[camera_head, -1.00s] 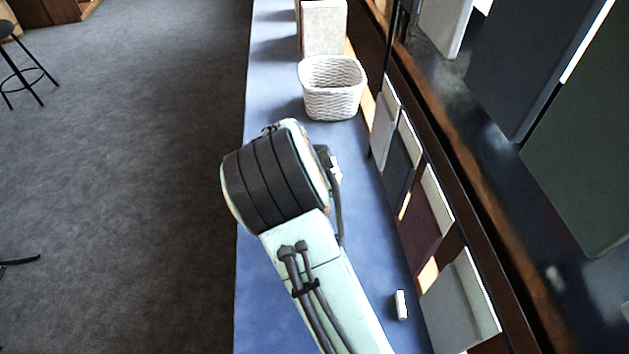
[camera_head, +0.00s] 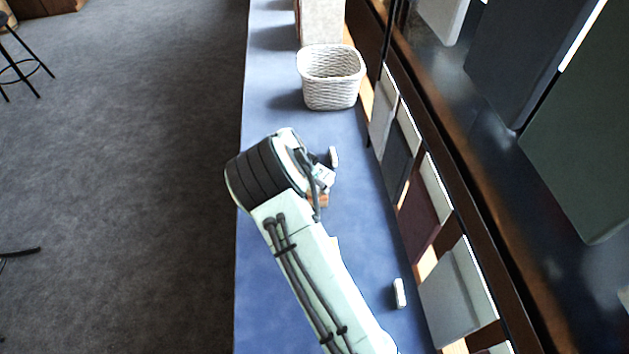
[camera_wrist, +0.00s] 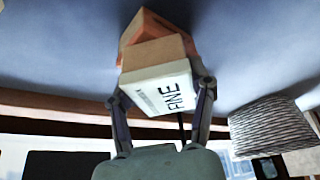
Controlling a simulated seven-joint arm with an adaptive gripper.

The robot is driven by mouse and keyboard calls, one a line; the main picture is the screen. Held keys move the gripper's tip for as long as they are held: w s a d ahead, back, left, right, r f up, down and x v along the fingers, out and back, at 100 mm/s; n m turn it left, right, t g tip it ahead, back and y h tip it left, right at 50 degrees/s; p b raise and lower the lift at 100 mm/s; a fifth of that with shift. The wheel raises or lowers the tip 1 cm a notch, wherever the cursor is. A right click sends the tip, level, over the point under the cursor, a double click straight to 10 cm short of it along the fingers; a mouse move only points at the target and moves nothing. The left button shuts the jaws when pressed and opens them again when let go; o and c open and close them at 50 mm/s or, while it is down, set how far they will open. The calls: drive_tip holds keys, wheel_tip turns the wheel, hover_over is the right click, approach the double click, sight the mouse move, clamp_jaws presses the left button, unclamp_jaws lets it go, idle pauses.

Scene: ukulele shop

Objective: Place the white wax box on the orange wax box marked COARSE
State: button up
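The white wax box (camera_wrist: 158,88), with a label that seems to read FINE, lies between the two fingers of my gripper (camera_wrist: 160,96) in the wrist view. The fingers look closed against its sides. A tan face adjoins its far edge. An orange box (camera_wrist: 146,22) shows just beyond, partly covered by it; no lettering on it is readable. I cannot tell whether the two boxes touch. In the head view my arm hides most of the gripper; a white patch (camera_head: 323,176) and an orange-brown patch (camera_head: 318,200) show beside it.
A white woven basket (camera_head: 331,78) stands farther along the blue counter (camera_head: 285,110); it also shows in the wrist view (camera_wrist: 268,128). Small white items lie beyond the gripper (camera_head: 334,157) and near the right edge (camera_head: 400,293). Panels line the right side.

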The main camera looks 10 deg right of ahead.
drive_tip(key=o, duration=0.3)
drive_tip(key=shift+r, duration=0.1)
drive_tip(key=v, duration=1.2)
drive_tip(key=s+d+r+n+g+y, duration=0.15)
drive_tip(key=s+r, duration=0.25)
drive_tip(key=s, duration=0.5)
drive_tip(key=s+d+r+n+g+y, duration=0.1)
drive_tip(key=s+d+r+n+y, duration=0.15)
drive_tip(key=s+r, duration=0.4)
drive_tip(key=s+n, duration=0.2)
drive_tip(key=s, duration=0.4)
drive_tip(key=s+d+f+n, duration=0.1)
drive_tip(key=s+n, duration=0.1)
drive_tip(key=s, duration=0.3)
drive_tip(key=s+n+g, duration=0.1)
drive_tip(key=s+n, duration=0.1)
drive_tip(key=s, duration=0.4)
drive_tip(key=shift+s+d+f, duration=0.3)
drive_tip(key=shift+s, duration=0.05)
